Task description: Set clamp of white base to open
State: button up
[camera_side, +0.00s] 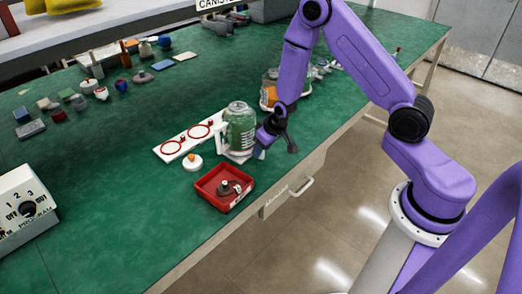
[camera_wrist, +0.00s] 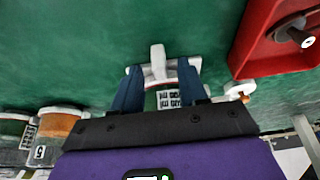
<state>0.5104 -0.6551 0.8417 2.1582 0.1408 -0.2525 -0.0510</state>
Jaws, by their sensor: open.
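A clear canister with green contents (camera_side: 240,128) stands upright at the white base (camera_side: 236,155) near the front edge of the bench. In the wrist view the white base (camera_wrist: 148,72) shows beyond my fingers, with a pale lever-like clamp part (camera_wrist: 158,55) sticking out from its middle. Whether the clamp is open or closed cannot be told. My gripper (camera_side: 268,140) is just right of the canister in the side view. In the wrist view my gripper (camera_wrist: 157,76) has its two blue fingers apart, one on each side of the canister's label. Contact is unclear.
A red tray (camera_side: 211,196) with a dark part in it lies in front. A white plate with red rings (camera_side: 171,152) and a round white piece (camera_side: 193,162) lie left. An orange-filled canister (camera_side: 269,92) stands behind.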

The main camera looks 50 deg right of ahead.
jog(key=shift+x, duration=0.95)
jog(key=shift+c, duration=0.3)
grip_shut()
jog(key=shift+d, duration=0.2)
jog(key=shift+w+d+n+y, duration=0.1)
jog(key=shift+d+n+y, duration=0.2)
jog(key=shift+d+n, duration=0.4)
jog(key=shift+w+d+n+y, duration=0.15)
jog(key=shift+d+n+y, duration=0.25)
jog(key=shift+n, duration=0.5)
jog(key=shift+w+d+n+g+y, duration=0.25)
jog(key=shift+d+n, duration=0.25)
jog(key=shift+n, duration=0.2)
jog(key=shift+w+d+n+g+y, duration=0.15)
jog(key=shift+w+d+n+y, duration=0.1)
jog(key=shift+d+n, duration=0.35)
jog(key=shift+w+d+n+g+y, duration=0.2)
jog(key=shift+w+d+n, duration=0.2)
jog(key=shift+n, duration=0.4)
jog(key=shift+w+d+n+g+y, duration=0.2)
jog(key=shift+w+d+n, duration=0.2)
jog(key=shift+n, duration=0.4)
jog(key=shift+w+d, duration=0.4)
jog(key=shift+w, duration=0.1)
